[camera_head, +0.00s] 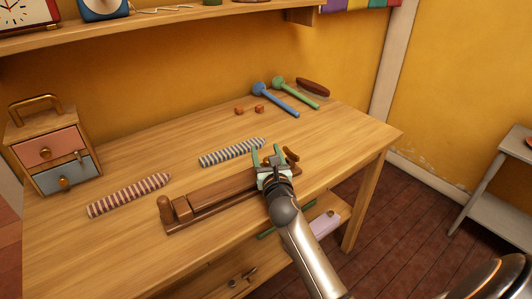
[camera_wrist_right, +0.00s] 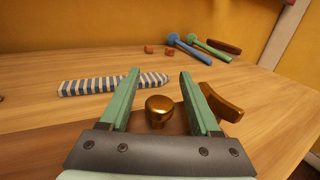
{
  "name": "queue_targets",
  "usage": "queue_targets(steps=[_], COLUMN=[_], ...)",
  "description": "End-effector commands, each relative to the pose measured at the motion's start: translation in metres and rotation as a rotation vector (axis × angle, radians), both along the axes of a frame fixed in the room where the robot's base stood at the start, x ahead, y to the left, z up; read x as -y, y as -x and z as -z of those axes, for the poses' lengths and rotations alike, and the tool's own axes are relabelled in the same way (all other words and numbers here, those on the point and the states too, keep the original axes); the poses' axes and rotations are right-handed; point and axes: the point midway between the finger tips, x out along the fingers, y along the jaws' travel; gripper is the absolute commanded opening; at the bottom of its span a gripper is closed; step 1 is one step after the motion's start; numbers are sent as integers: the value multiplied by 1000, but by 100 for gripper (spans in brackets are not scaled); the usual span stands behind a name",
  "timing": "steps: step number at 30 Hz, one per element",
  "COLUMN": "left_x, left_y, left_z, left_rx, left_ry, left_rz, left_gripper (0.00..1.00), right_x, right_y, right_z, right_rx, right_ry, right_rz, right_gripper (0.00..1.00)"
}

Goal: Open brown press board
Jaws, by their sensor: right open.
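The brown press board (camera_head: 222,191) lies along the front of the wooden table, with a wooden peg and block at its left end. A brass knob (camera_wrist_right: 159,112) stands at its right end. My right gripper (camera_head: 269,155) is over that end, with green fingers pointing toward the wall. In the right wrist view the gripper (camera_wrist_right: 160,74) is open, and the knob shows between its fingers, with no visible grip on it. My arm hides part of the board's right end. My left gripper is out of view.
Striped rolls, one red (camera_head: 129,195) and one blue (camera_head: 232,152), lie near the board. Mallets, blue (camera_head: 276,98) and green (camera_head: 294,90), and small brown blocks (camera_head: 259,108) lie behind. A drawer box (camera_head: 57,148) stands left. A shelf (camera_head: 150,20) overhangs the back.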

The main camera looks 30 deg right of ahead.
Motion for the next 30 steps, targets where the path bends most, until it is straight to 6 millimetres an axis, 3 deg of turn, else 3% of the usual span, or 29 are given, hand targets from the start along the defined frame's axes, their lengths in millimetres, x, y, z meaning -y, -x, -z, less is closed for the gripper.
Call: queue_targets(steps=[2, 18, 30], left_x=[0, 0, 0], left_y=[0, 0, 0], left_z=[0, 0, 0], left_rx=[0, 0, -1], left_ry=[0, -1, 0], left_rz=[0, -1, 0], left_gripper=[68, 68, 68], right_x=[0, 0, -1], right_y=[0, 0, 0], right_z=[0, 0, 0], right_rx=[0, 0, -1], right_ry=[0, -1, -1], right_rz=[0, 0, 0], right_gripper=[62, 1, 0])
